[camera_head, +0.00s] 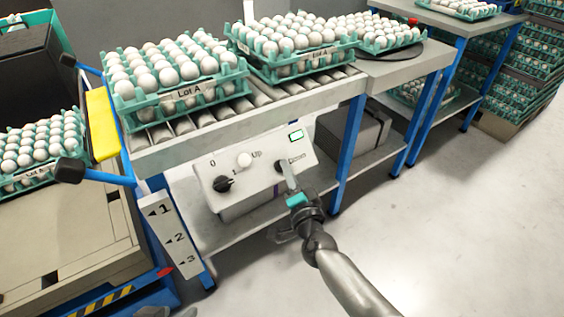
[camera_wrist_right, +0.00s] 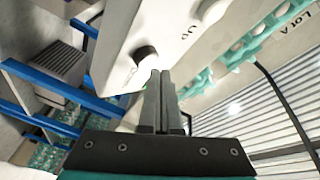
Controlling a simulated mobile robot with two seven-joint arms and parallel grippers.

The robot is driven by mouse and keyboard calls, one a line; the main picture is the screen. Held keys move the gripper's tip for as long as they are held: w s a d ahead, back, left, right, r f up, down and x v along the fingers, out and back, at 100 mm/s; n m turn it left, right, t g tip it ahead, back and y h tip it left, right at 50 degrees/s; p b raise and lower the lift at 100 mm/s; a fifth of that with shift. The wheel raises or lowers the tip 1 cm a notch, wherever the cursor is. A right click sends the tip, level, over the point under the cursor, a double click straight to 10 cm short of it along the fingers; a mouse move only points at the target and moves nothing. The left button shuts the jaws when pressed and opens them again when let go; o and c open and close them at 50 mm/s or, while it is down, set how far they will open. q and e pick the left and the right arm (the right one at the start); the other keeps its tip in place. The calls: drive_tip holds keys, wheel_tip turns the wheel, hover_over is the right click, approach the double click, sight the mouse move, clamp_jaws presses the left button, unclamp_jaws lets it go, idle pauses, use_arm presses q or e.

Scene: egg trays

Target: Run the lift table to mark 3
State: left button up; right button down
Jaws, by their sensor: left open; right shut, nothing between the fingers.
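The control box (camera_head: 255,165) has a white sloped panel with a dark 0/1 knob (camera_head: 223,183), a white Up button (camera_head: 244,160), a dark Down button (camera_head: 281,166) and a small green display, too small to read. My right gripper (camera_head: 289,172) is shut and empty, its tips at the Down button. In the right wrist view the fingertips (camera_wrist_right: 160,74) meet or nearly meet the dark button (camera_wrist_right: 146,58); contact is unclear. The mark plate (camera_head: 172,232) shows 1, 2, 3. A red pointer (camera_head: 165,271) on the lift table (camera_head: 75,245) is near mark 3.
A roller conveyor (camera_head: 235,110) carries Lot A egg trays (camera_head: 180,101). A tray of eggs (camera_head: 36,178) sits on the lift table. A yellow plate (camera_head: 102,124) and blue bars stand between them. The floor (camera_head: 460,230) to the right is clear.

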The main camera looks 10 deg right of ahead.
use_arm(q)
drive_tip(key=shift+r, duration=0.1)
use_arm(e)
drive_tip(key=shift+s+r, duration=0.1)
use_arm(q)
wheel_tip(320, 180, up, 4)
drive_tip(key=p, duration=0.4)
drive_tip(key=shift+r, duration=0.2)
use_arm(e)
drive_tip(key=s+r, duration=0.1)
drive_tip(key=s+d+r, duration=0.1)
drive_tip(key=s+r, duration=0.1)
drive_tip(key=shift+s+d+r, duration=0.2)
drive_tip(key=shift+s, duration=0.05)
use_arm(q)
drive_tip(key=shift+f, duration=0.15)
use_arm(e)
drive_tip(key=shift+f, duration=0.15)
